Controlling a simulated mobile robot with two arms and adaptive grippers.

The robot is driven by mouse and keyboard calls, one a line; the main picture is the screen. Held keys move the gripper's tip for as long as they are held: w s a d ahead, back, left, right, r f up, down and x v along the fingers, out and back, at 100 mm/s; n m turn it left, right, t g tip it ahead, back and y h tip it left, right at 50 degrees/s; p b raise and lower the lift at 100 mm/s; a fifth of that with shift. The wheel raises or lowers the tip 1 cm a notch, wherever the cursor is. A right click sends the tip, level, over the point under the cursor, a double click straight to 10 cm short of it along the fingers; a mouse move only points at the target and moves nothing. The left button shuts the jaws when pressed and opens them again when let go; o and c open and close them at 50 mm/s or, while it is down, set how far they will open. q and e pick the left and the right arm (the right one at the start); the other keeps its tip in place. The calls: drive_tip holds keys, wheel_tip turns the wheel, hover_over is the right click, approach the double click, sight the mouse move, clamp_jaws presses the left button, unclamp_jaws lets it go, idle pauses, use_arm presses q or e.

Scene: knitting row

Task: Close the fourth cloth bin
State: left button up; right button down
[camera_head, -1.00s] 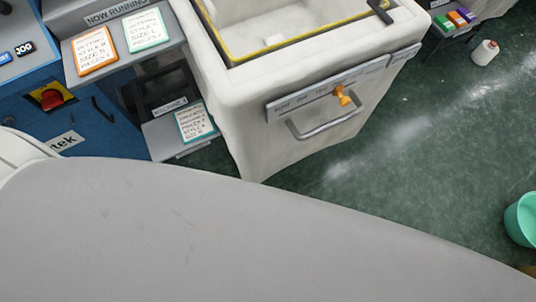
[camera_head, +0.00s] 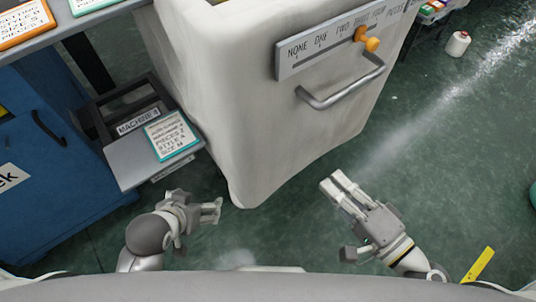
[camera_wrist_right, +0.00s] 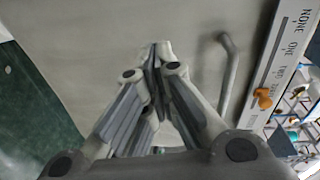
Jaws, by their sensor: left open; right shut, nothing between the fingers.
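A white cloth bin (camera_head: 215,100) fills the upper middle of the head view, its top almost wholly out of frame. Its front has a grey bar handle (camera_head: 340,89) below a grey scale strip (camera_head: 298,60) with an orange pointer (camera_head: 368,40) near its right end. The handle (camera_wrist_right: 229,72) and pointer (camera_wrist_right: 262,98) also show in the right wrist view. My left gripper (camera_head: 216,211) is open and empty, low by the bin's bottom left corner. My right gripper (camera_head: 335,182) is shut and empty, in front of the bin and below the handle in the picture; it touches neither.
A grey shelf with a "MACHINE 4" label (camera_head: 138,122) and a teal-edged card (camera_head: 171,136) stands left of the bin, beside a blue cabinet (camera_head: 40,190). A white spool (camera_head: 458,44) stands on the green floor at upper right. The floor right of the bin is mostly clear.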

wheel_tip(320, 180, up, 3)
drive_tip(key=s+a+y, duration=0.1)
drive_tip(key=s+a, duration=0.1)
use_arm(q)
drive_tip(key=s+a+r+g+p, duration=0.1)
drive_tip(key=s+a+g+p, duration=0.25)
drive_tip(key=s, duration=0.45)
use_arm(e)
approach(275, 127)
drive_tip(key=shift+m, duration=0.3)
drive_tip(key=p+x, duration=0.4)
drive_tip(key=x, duration=0.2)
drive_tip(key=shift+w+a+p, duration=0.15)
drive_tip(key=shift+a+p, duration=0.1)
drive_tip(key=shift+p, duration=0.05)
use_arm(q)
wheel_tip(275, 127, down, 18)
drive_tip(key=g, duration=0.1)
drive_tip(key=shift+s+d+f+y, duration=0.2)
drive_tip(key=shift+s+d+y, duration=0.2)
use_arm(e)
drive_tip(key=shift+w+a+f, duration=0.1)
drive_tip(key=shift+w+a, duration=0.1)
drive_tip(key=shift+w, duration=0.1)
drive_tip(key=shift+w, duration=0.1)
